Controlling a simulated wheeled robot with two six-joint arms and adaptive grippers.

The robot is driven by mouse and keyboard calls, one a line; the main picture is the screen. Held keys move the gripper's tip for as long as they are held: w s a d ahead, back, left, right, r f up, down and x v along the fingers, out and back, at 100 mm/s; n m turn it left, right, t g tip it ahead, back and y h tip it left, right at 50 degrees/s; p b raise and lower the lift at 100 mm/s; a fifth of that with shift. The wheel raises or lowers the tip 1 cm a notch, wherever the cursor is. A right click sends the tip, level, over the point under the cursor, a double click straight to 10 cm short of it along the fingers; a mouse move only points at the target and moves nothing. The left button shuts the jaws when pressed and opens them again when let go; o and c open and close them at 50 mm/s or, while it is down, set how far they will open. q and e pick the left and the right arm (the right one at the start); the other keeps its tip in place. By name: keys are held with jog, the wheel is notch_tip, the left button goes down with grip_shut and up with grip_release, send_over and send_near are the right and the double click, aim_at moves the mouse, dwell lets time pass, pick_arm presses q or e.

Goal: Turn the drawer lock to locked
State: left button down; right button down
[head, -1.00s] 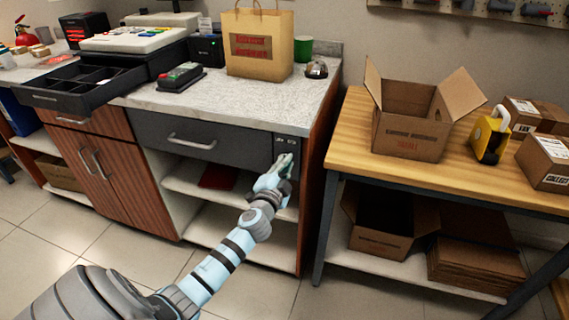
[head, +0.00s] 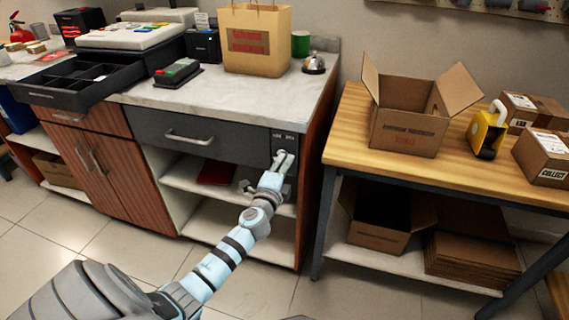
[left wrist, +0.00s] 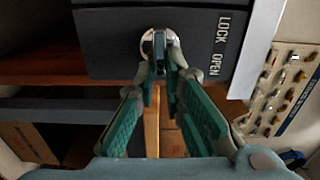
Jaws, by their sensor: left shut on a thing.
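The drawer lock (left wrist: 150,45) is a round silver cylinder on the dark grey panel beside the drawer (head: 180,135). Its panel carries the words LOCK and OPEN, seen in both views. The drawer front is flush with the counter. My left gripper (head: 282,160) is at the panel below these words. In the left wrist view its teal-padded fingertips (left wrist: 161,68) are closed in on the small turning piece (left wrist: 160,45) at the middle of the lock. The fingers partly hide it, so its exact turn position is hard to tell. My right gripper is not in view.
An open till drawer (head: 38,97) juts out at the left. A paper bag (head: 257,45) and a bell (head: 314,64) stand on the counter. A wooden bench (head: 340,137) with boxes is close at the right. Open shelves lie below the drawer.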

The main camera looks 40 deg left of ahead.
pick_arm(q)
jog(key=shift+f, duration=0.1)
jog(key=c, duration=1.7)
grip_release()
jog(key=v, duration=1.2)
